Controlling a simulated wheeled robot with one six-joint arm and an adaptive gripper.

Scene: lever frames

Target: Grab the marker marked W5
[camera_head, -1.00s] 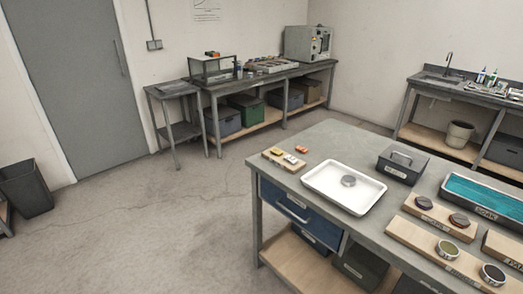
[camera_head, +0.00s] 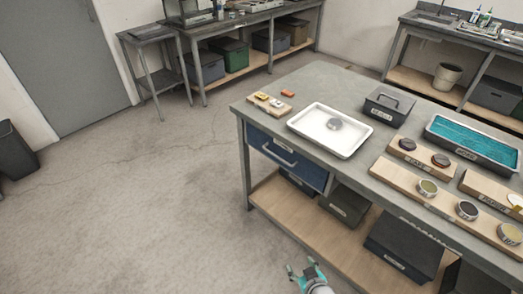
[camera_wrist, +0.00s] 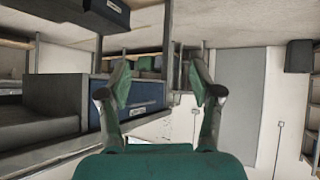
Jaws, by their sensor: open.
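No W5 mark is legible, so I cannot tell which, if any, is the marker. My gripper (camera_head: 303,272) is low at the bottom of the head view, in front of the bench. Its green-tipped fingers stand apart and empty in the wrist view (camera_wrist: 160,85).
A white tray (camera_head: 308,123) with a grey round piece, a dark handled box (camera_head: 388,104) and a teal-filled tub (camera_head: 472,140) stand on the bench. Wooden blocks with round pieces lie at right.

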